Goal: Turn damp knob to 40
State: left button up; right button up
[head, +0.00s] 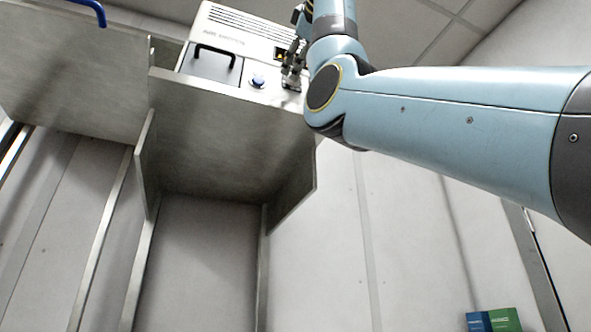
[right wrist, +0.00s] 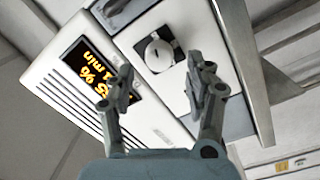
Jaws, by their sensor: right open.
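A white control unit (head: 255,35) stands on a metal shelf, and it also shows in the right wrist view (right wrist: 60,80). In the right wrist view, a round pale knob (right wrist: 158,53) with a pointer mark sits on a dark square plate; its label and scale cannot be read. An orange display (right wrist: 95,75) beside it shows a percent value and a min value, partly covered by a finger. My right gripper (right wrist: 164,82) is open and empty, its fingers apart just short of the knob. In the head view the right gripper (head: 292,70) is at the unit's front. My left gripper is out of view.
A blue-ringed knob (head: 258,81) and a black handle (head: 215,52) are on the unit's front. A metal shelf (head: 230,135) with side panels is below. Blue and green boxes (head: 493,320) stand at lower right.

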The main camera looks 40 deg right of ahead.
jog(key=x, duration=0.2)
jog(key=shift+w+d+p, duration=0.1)
jog(key=shift+w+p, duration=0.25)
jog(key=shift+w, duration=0.1)
jog(key=shift+c, duration=0.8)
jog(key=shift+d, duration=0.1)
grip_shut()
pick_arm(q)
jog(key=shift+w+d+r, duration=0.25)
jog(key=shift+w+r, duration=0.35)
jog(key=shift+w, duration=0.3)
